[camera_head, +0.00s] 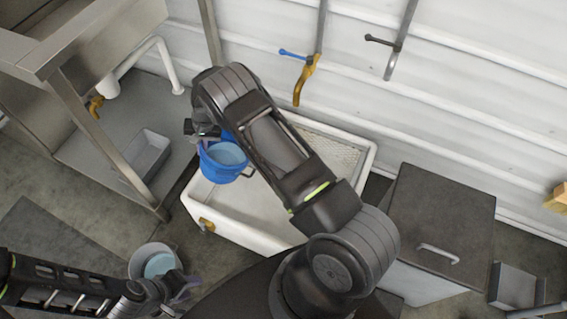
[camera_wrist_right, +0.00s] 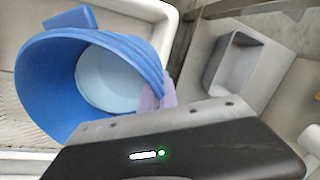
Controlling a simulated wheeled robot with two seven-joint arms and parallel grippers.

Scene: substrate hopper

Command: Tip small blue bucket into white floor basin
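The small blue bucket (camera_head: 222,171) hangs over the left end of the white floor basin (camera_head: 261,236), its mouth facing up towards the head camera. A pale blue round surface shows inside it; I cannot tell whether it is liquid. My right gripper (camera_head: 207,134) is at the bucket's far rim, partly hidden by my arm. In the right wrist view, a pale purple finger (camera_wrist_right: 158,101) meets the rim of the blue bucket (camera_wrist_right: 45,88), and the gripper appears shut on it. My left gripper (camera_head: 180,290) is low at the front, beside a grey bucket; its finger gap is unclear.
The grey bucket (camera_head: 152,249) with a pale blue surface inside stands on the floor. A steel sink stand (camera_head: 95,135) and a grey tray (camera_head: 147,155) are left of the basin. A dark-topped cabinet (camera_head: 440,215) is to its right. Taps (camera_head: 304,80) are on the wall behind.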

